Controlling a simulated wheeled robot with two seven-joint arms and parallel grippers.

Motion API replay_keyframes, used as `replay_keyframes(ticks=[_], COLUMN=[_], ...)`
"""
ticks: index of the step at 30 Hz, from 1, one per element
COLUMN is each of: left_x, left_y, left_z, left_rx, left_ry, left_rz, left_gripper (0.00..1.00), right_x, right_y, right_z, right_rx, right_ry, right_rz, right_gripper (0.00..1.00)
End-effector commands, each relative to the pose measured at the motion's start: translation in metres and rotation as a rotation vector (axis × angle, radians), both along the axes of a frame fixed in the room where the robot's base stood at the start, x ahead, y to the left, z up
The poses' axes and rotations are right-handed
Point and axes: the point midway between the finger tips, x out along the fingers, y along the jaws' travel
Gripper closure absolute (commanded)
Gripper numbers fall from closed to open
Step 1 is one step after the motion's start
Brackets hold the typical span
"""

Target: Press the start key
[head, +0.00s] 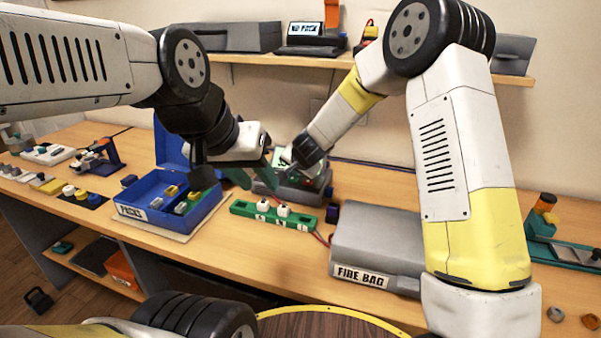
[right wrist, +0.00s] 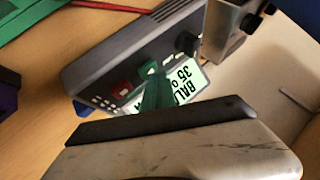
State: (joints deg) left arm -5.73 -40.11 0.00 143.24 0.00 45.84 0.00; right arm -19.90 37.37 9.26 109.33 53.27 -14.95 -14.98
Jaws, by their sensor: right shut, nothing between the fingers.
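The grey charger (head: 305,192) stands on the bench behind the green strip. In the right wrist view the charger (right wrist: 95,65) shows a lit display (right wrist: 185,88) with "BAL" and "35", a red key (right wrist: 121,88), a dark knob and several small pale keys. No start label is readable. My right gripper (right wrist: 154,88) is shut and empty, its green fingertips over the charger's face between the red key and the display. I cannot tell whether they touch it. My left gripper (head: 254,177) looks open and empty, left of the charger and above the bench.
A green strip (head: 240,208) with white plugs lies in front of the charger. A blue open box (head: 130,196) stands to the left. A grey fire bag (head: 375,245) lies at the right front. A shelf (head: 290,60) runs along the wall behind.

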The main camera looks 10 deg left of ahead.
Motion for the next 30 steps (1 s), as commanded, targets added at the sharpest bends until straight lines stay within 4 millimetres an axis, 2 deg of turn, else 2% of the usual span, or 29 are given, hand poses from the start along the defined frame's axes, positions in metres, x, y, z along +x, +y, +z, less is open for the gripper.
replay_keyframes(ticks=[30], left_x=[0.0000], left_y=[0.0000], left_z=[0.0000], left_rx=[0.000], left_ry=[0.000], left_rz=[0.000], left_gripper=[0.64], right_x=[-0.0005], right_y=[0.0003], right_z=[-0.0092], right_rx=[0.000], right_ry=[0.001], right_rz=[0.001], right_gripper=[1.00])
